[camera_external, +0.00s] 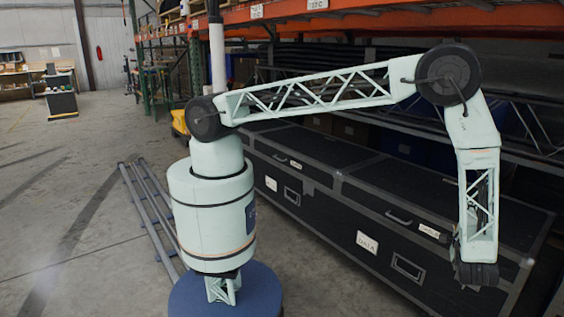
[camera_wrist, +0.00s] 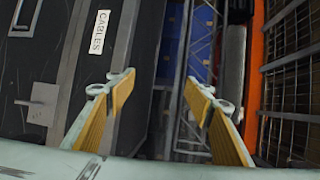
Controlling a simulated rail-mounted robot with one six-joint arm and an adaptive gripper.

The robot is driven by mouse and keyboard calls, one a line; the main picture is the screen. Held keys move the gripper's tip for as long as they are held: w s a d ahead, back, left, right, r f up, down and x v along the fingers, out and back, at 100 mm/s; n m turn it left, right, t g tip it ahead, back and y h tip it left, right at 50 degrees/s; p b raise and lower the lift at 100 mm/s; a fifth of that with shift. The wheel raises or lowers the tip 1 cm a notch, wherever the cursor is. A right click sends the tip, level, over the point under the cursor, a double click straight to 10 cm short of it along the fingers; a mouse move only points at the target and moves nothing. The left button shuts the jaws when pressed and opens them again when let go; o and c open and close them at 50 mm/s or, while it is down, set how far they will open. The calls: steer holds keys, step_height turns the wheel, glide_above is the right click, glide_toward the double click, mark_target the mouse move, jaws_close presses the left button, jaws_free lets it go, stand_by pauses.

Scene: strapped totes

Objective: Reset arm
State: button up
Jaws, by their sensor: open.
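My gripper (camera_wrist: 160,90) shows in the wrist view with its two fingers spread apart. The fingers are pale green with yellow-orange inner pads. Nothing is between the pads. In the external view my arm reaches right from its blue base, and its last link hangs down at the right in front of the black cases. The gripper's fingers cannot be made out there. A black case (camera_wrist: 60,60) with a white CABLES label (camera_wrist: 98,32) lies to the left of the fingers in the wrist view.
Long black cases (camera_external: 330,190) with grey edges stand along the rack behind my arm. Orange rack beams (camera_external: 400,18) run above. Metal rails (camera_external: 150,205) lie on the floor at left. The concrete floor (camera_external: 70,190) beyond is mostly clear. Blue bins (camera_wrist: 200,60) show beyond the fingers.

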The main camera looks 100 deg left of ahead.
steer(key=s+a+r+n+g+h, duration=0.1)
steer(key=s+a+r+g, duration=0.3)
steer(key=r, duration=0.6)
steer(key=s+a+r+n+g+h, duration=0.15)
steer(key=s+r, duration=0.35)
steer(key=r, duration=0.5)
steer(key=s+a+r+n+g+h, duration=0.1)
steer(key=s+a+r+n+h, duration=0.2)
steer(key=s+r, duration=1.15)
steer(key=s+d+r+h, duration=0.1)
steer(key=s+r+h, duration=0.3)
steer(key=s, duration=0.6)
steer(key=s+d+r+h, duration=0.1)
steer(key=s+r, duration=0.4)
steer(key=s, duration=0.4)
steer(key=s+d+r+t+h, duration=0.2)
steer(key=s+d, duration=0.2)
steer(key=s, duration=0.5)
steer(key=s+d+r+t+h, duration=0.1)
steer(key=s+d+t+h, duration=0.2)
steer(key=s, duration=0.6)
steer(key=shift+d+r+m, duration=0.35)
steer(key=shift+d+m, duration=0.1)
steer(key=shift+d, duration=0.25)
steer(key=shift+s, duration=0.1)
steer(key=shift+c, duration=0.8)
